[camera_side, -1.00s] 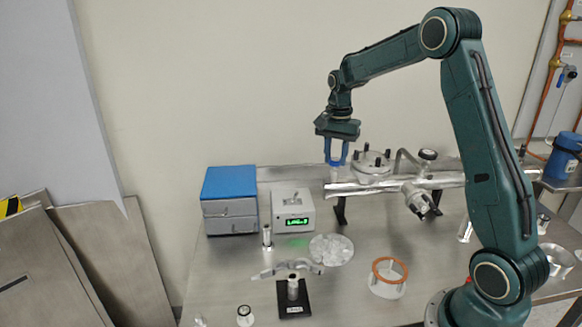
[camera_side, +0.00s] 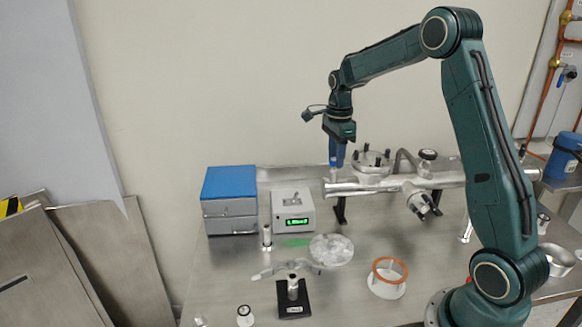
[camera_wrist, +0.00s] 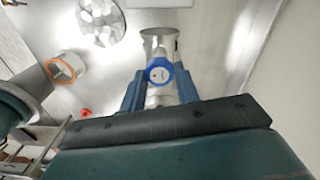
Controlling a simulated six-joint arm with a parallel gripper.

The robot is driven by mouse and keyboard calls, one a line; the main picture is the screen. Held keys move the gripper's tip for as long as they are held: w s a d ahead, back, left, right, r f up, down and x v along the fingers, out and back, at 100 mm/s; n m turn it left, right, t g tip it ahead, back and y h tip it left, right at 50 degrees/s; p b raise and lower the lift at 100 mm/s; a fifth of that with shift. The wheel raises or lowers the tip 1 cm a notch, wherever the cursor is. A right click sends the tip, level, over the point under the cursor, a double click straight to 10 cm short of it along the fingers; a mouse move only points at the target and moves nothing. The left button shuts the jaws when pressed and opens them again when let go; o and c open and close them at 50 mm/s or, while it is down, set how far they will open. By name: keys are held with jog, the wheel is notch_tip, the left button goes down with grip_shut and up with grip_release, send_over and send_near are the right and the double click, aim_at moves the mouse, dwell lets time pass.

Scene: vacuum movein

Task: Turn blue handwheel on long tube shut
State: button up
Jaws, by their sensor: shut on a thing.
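The blue handwheel (camera_wrist: 159,72) shows in the wrist view as a blue ring with a pale centre, on top of the long tube near its end. In the side view the handwheel (camera_side: 336,162) is a small blue shape at the tube's left end, partly hidden by my fingers. My gripper (camera_wrist: 159,82) points down with its blue fingers on either side of the handwheel and is shut on it. The long tube (camera_side: 355,187) is silver and lies level on black supports.
A round flanged port (camera_side: 372,165) and a black-knobbed valve (camera_side: 427,156) stand on the tube to the right. A controller box (camera_side: 293,211) with a green display and a blue-topped box (camera_side: 230,184) stand to the left. An orange-ringed part (camera_side: 389,270) lies in front.

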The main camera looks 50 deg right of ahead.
dwell(0.3)
jog(key=o, duration=1)
jog(key=shift+r, duration=0.1)
notch_tip(320, 180, up, 14)
jog(key=shift+f, duration=0.15)
dwell(0.4)
